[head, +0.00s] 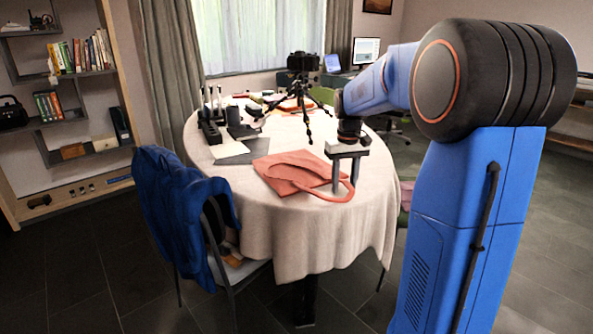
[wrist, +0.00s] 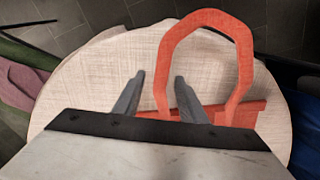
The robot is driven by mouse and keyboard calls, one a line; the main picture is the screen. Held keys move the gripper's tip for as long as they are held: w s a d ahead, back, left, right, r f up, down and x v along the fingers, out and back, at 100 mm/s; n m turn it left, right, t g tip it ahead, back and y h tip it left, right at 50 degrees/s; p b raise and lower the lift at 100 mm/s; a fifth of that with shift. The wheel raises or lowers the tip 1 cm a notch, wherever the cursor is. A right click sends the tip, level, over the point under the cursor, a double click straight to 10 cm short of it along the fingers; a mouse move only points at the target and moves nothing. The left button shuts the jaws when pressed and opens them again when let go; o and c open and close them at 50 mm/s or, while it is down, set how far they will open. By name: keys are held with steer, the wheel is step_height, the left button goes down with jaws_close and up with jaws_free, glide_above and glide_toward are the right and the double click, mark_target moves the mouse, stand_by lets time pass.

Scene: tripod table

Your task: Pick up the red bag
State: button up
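The red bag (head: 291,171) lies flat near the front edge of the round table (head: 337,225), its looped handle reaching toward the edge. In the wrist view the handle (wrist: 238,36) arches over the pale cloth, and part of the bag's body (wrist: 249,113) shows behind my gripper. My gripper (head: 344,188) points down above the right part of the bag. In the wrist view my gripper (wrist: 158,80) has its two fingers apart with nothing held between them. Most of the bag's body is hidden by my gripper there.
A black camera on a tripod (head: 302,80) stands on the table behind the bag. Grey sheets (head: 228,149) and dark desk items (head: 211,125) lie to the left. A chair with a blue jacket (head: 183,200) stands at the table's left front.

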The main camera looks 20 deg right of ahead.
jaws_close()
steer(key=shift+r, duration=0.1)
step_height(320, 180, up, 10)
steer(key=shift+f, duration=0.1)
stand_by(0.4)
